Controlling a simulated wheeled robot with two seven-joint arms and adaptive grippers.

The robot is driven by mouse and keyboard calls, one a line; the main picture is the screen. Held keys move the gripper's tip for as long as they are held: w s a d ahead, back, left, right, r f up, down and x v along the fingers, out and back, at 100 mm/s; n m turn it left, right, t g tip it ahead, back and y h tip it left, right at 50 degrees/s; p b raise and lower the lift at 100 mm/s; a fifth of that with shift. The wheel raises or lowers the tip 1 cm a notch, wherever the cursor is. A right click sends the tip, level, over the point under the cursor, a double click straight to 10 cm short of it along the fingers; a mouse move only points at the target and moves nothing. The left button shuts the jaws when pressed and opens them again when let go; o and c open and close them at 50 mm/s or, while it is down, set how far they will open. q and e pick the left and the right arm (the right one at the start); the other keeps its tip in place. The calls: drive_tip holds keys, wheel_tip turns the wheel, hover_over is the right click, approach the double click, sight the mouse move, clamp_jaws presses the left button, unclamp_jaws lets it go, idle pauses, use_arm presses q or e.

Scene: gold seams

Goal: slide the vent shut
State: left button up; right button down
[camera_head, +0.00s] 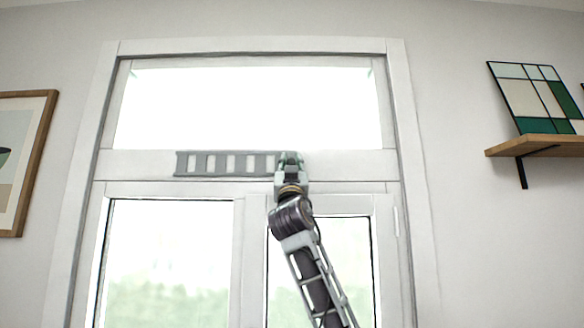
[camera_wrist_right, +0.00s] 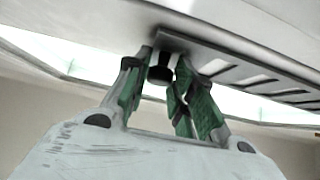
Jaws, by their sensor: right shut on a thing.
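The vent (camera_head: 202,164) is a long grey slotted strip on the white crossbar between the upper pane and the lower windows. Its slots look pale, and I cannot tell how far they are covered. In the right wrist view, the vent (camera_wrist_right: 228,47) runs from the centre toward the right edge. A small dark knob (camera_wrist_right: 160,72) hangs at its near end. My right gripper (camera_head: 290,156) is at the right end of the vent. In the right wrist view, its green-padded fingers (camera_wrist_right: 162,75) are around the knob, shut on it. My left gripper is not in view.
A white window frame (camera_head: 391,110) surrounds the panes. A wooden shelf (camera_head: 540,146) with a dark bracket holds a green-and-cream panel (camera_head: 535,97) at the right. A framed picture (camera_head: 45,140) hangs at the left. The crossbar right of my gripper is clear.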

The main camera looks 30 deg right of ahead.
drive_tip(key=c, duration=1.4)
unclamp_jaws()
drive_tip(key=shift+w+a, duration=0.1)
drive_tip(key=shift+c, duration=0.2)
drive_tip(key=shift+o, duration=0.9)
drive_tip(key=shift+w+a, duration=0.1)
drive_tip(key=shift+a, duration=0.1)
drive_tip(key=shift+d+f, duration=0.1)
drive_tip(key=shift+d, duration=0.05)
drive_tip(key=v, duration=1.2)
